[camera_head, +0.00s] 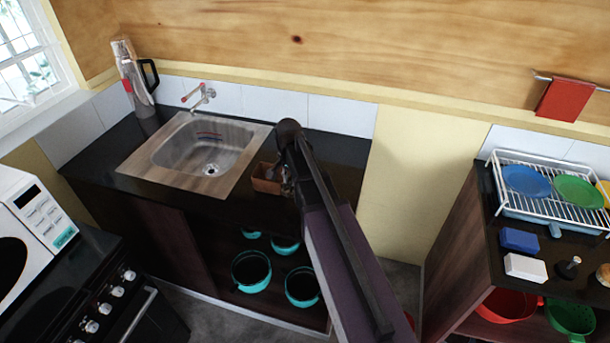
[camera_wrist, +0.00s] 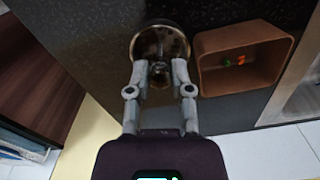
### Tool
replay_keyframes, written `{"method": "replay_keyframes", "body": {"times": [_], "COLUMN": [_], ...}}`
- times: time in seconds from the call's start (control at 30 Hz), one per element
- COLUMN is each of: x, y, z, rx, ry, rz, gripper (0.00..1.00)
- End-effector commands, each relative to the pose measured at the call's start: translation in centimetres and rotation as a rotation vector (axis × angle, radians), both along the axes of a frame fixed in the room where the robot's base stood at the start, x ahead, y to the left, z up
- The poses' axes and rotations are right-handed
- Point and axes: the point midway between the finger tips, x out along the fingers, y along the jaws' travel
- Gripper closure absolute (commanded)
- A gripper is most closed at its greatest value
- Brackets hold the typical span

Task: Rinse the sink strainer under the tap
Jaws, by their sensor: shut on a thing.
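The sink strainer (camera_wrist: 178,36) is a round, brownish metal disc with a central knob, ahead of my gripper in the wrist view. My gripper (camera_wrist: 160,72) is shut on its knob, with a fingertip at either side. In the head view my gripper (camera_head: 287,182) is over the black counter, right of the sink, and my arm partly hides it. I cannot tell whether the strainer touches the counter. The steel sink (camera_head: 178,160) is empty, with a dark drain hole in its floor. The tap (camera_head: 207,94), with a red-tipped part, stands behind it; no water shows.
A brown open box (camera_head: 264,184) sits beside my gripper; in the wrist view the box (camera_wrist: 206,70) holds small green and orange bits. A steel flask (camera_head: 137,85) stands at the back left. A dish rack (camera_head: 520,205) is on the right counter. Teal pots sit below.

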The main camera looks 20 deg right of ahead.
Motion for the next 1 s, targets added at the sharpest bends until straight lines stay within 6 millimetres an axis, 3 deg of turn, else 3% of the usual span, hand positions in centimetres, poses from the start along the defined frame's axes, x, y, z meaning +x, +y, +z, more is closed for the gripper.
{"method": "replay_keyframes", "body": {"times": [0.03, 0.2, 0.4, 0.6, 1.0], "x": [-1.8, -5.7, -9.0, -10.1, -10.0], "y": [-0.7, -2.8, -4.3, -4.9, -4.9], "z": [-0.5, -1.3, -1.9, -2.0, -2.0], "rx": [0.0, 0.0, 0.0, 0.0, 0.0], "ry": [0.0, 0.0, -0.001, -0.001, -0.001], "rz": [-0.008, -0.028, -0.044, -0.051, -0.051], "gripper": [1.0, 1.0, 1.0, 1.0, 1.0]}}
